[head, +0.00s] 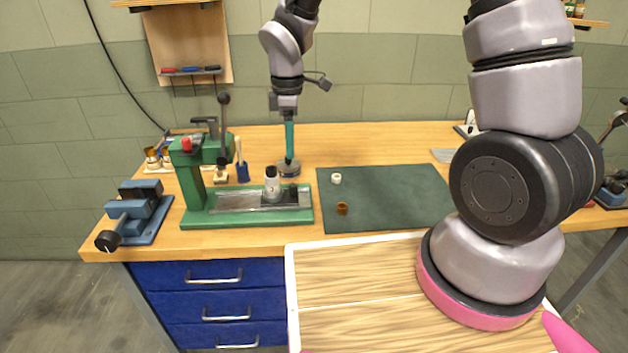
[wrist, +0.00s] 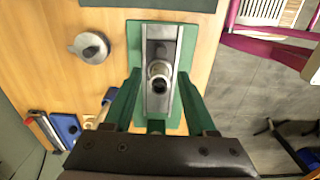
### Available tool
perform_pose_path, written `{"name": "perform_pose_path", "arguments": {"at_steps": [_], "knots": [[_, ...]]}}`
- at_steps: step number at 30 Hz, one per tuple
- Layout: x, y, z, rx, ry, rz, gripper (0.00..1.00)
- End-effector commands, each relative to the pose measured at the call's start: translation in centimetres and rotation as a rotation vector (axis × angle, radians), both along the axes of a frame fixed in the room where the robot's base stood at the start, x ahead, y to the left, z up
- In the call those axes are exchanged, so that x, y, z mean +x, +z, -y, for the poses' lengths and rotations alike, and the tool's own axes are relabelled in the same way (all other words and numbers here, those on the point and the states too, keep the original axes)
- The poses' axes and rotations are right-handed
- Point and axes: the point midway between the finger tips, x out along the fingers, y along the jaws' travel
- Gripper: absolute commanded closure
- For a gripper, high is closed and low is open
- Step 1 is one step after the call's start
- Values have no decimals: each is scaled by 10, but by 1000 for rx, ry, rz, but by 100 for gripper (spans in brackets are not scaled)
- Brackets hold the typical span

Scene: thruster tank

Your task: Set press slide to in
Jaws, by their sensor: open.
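The green press (head: 205,160) stands on the bench at the left, with a lever and a red knob on top. Its grey slide track (head: 235,201) runs right along the green base. A pale upright knob (head: 271,187) stands on the track right of the press head, clear of it. The knob (wrist: 158,76) also shows in the wrist view, on the grey track (wrist: 160,105). My gripper (head: 289,158) is open, with teal fingers pointing down behind the knob in the head view. In the wrist view my gripper (wrist: 157,80) has its fingers apart, either side of the track. Contact cannot be told.
A round grey piece (head: 289,169) stands behind the press base. A blue vise (head: 140,210) is at the left, and a blue holder with a brush (head: 242,172) stands behind the press. A dark green mat (head: 385,205) with two small parts lies at the right.

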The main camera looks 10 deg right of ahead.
Motion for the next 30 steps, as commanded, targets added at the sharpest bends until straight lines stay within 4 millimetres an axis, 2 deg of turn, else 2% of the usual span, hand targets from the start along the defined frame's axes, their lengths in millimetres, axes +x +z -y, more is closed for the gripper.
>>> {"name": "perform_pose_path", "arguments": {"at_steps": [3, 8, 15, 21, 25, 30], "knots": [[-2, -12, -7, -3, 44, -12, 43], [-3, -29, -7, -4, 49, -15, 43], [-3, -75, -7, -5, 46, -15, 43], [-3, -105, -7, -4, 44, -14, 43], [-2, -115, -6, -3, 44, -13, 43], [-2, -118, -7, -3, 44, -11, 43]]}}
